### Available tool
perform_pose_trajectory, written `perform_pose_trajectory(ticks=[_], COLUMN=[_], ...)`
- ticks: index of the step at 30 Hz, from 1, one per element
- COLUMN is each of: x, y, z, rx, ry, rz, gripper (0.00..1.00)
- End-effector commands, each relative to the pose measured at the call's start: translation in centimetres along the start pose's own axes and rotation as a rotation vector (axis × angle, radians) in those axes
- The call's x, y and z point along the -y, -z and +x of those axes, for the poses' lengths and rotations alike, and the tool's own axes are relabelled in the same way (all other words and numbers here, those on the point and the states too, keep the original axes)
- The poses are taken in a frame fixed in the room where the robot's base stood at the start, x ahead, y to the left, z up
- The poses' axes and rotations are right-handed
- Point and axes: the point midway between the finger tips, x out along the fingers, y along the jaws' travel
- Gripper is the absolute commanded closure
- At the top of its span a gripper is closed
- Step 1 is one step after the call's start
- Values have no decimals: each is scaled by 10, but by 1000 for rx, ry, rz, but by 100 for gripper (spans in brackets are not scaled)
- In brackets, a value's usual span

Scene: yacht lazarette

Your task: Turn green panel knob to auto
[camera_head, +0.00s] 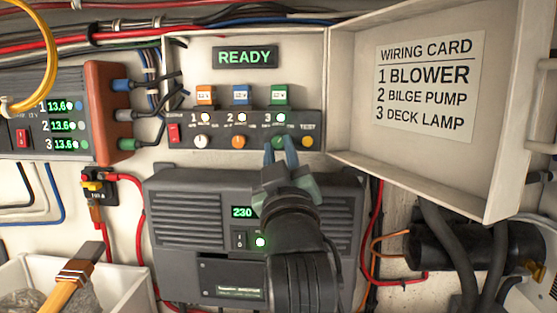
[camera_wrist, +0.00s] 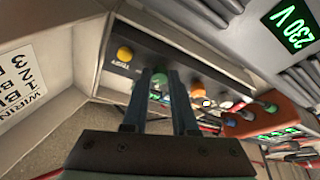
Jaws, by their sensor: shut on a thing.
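The switch panel (camera_head: 222,128) is a dark strip in the open white box, with knobs numbered 1, 2 and 3. The green knob (camera_head: 280,141) is number 3, on the right of the three. It also shows in the wrist view (camera_wrist: 160,82), between my fingertips. My gripper (camera_head: 279,147) reaches up from below, and its two blue-grey fingers are shut on the green knob. The fingers cover much of the knob and the markings around it, so I cannot tell where its pointer stands. A small lamp (camera_head: 280,118) above it is lit.
The white knob (camera_head: 201,142), the orange knob (camera_head: 239,142) and the yellow TEST button (camera_head: 307,142) sit on the same strip. The READY display (camera_head: 245,57) is lit green. The open door (camera_head: 352,130) bears the wiring card (camera_head: 428,85). A grey inverter (camera_head: 185,225) lies below.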

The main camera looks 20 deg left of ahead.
Motion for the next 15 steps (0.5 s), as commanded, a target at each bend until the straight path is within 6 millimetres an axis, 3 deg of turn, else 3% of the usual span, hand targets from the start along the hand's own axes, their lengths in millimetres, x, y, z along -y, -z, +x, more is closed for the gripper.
perform_pose_trajectory(ticks=[15], x=[-5], y=[-1], z=[0], rx=[1], ry=[159], rz=[-393], gripper=[100])
